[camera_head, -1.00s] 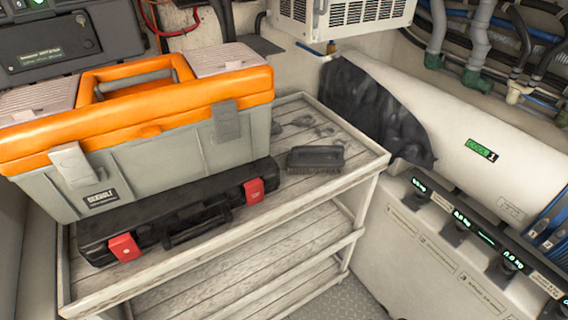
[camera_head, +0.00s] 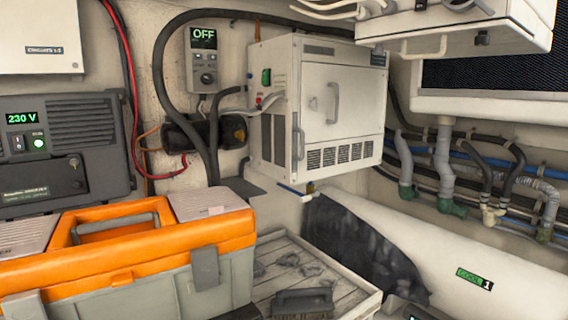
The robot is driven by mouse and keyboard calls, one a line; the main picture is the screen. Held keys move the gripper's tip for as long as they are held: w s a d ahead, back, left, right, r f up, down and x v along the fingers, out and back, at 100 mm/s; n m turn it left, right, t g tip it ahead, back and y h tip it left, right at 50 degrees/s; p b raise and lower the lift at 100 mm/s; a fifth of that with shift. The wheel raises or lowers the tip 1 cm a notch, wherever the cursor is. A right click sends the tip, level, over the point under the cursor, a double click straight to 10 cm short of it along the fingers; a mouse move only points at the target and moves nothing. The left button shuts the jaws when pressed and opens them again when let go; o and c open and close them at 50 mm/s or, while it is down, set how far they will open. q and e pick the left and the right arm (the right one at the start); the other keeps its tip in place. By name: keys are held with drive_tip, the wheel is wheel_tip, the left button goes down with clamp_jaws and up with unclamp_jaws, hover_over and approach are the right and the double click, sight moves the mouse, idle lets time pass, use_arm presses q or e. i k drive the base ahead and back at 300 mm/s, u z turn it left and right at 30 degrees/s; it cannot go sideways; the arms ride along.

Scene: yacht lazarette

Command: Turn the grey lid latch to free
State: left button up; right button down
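A white wall box (camera_head: 355,85) hangs at the centre, its front lid closed. A grey curved handle (camera_head: 334,103) is on the lid, and a grey upright latch-like piece (camera_head: 298,142) is at its left edge. The orange and grey toolbox (camera_head: 150,245) at the lower left also has grey latches on its lid: one (camera_head: 205,268) at the front right and one (camera_head: 22,305) at the front left, cut by the frame edge. I cannot tell which of these is the named latch. Neither of my grippers is in view.
A brush (camera_head: 303,301) lies on the wooden shelf (camera_head: 350,286) right of the toolbox. A grey power unit (camera_head: 68,150), an OFF panel (camera_head: 205,62) and hoses line the wall. A white overhead box (camera_head: 465,25) juts out at the upper right, above a white cylinder (camera_head: 425,235).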

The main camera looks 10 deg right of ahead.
sight(379, 50)
drive_tip(key=z, duration=0.65)
drive_tip(key=i, duration=0.15)
drive_tip(key=z, duration=0.65)
